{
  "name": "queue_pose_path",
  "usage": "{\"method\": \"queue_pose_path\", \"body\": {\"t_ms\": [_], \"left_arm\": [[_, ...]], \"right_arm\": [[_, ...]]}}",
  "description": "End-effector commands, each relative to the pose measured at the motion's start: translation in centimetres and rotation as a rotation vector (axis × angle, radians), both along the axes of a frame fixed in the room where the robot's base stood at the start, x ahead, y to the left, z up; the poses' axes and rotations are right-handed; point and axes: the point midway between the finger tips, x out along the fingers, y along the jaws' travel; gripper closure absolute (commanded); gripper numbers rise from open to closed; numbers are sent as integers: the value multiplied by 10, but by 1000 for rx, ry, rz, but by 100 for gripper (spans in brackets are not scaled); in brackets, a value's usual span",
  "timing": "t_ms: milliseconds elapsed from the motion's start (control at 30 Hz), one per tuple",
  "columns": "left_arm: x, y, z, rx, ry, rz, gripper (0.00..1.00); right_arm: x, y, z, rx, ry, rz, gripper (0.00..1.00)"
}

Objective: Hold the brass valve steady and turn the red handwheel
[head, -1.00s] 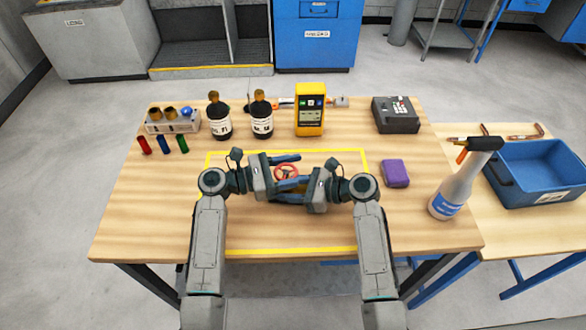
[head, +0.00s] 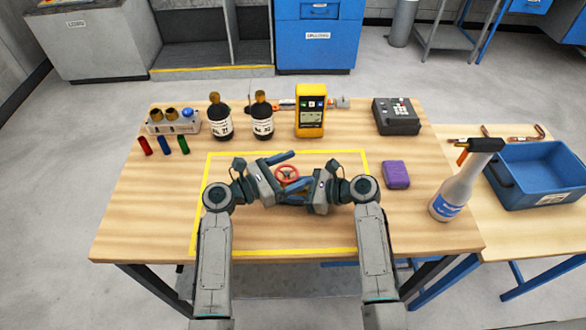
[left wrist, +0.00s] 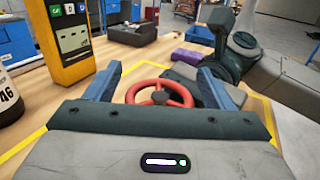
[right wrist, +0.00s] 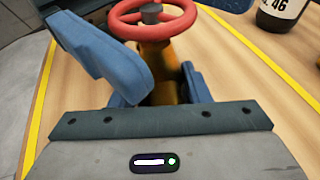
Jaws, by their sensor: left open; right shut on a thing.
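The red handwheel (head: 287,174) sits on top of the brass valve inside the yellow outline, and shows in the left wrist view (left wrist: 136,91). My left gripper (head: 285,171) is open, its blue fingers on either side of the wheel; I cannot tell whether they touch it. The brass valve body (right wrist: 163,78) shows below the wheel in the right wrist view, between the blue fingers of my right gripper (right wrist: 160,85), which is shut on it. In the head view the valve body is mostly hidden by the grippers.
Dark bottles (head: 220,118) and a yellow meter (head: 310,112) stand behind the outline. A purple block (head: 396,174) and a spray bottle (head: 455,188) are on the right. A blue bin (head: 545,165) stands on the side table. The front of the outlined area is clear.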

Motion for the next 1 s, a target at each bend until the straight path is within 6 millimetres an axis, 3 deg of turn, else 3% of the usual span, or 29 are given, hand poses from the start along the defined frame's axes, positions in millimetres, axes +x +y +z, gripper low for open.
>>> {"method": "queue_pose_path", "body": {"t_ms": [233,500,700,1000], "left_arm": [[-8,16,-1,3,-1,1,24],[-34,68,-1,6,0,-1,24],[-48,95,-1,3,0,1,24],[-54,108,0,0,0,0,24]], "right_arm": [[0,0,0,1,-1,-1,70],[0,0,0,1,-1,-1,70],[0,0,0,1,-1,0,70],[0,0,0,1,-1,0,70]]}}
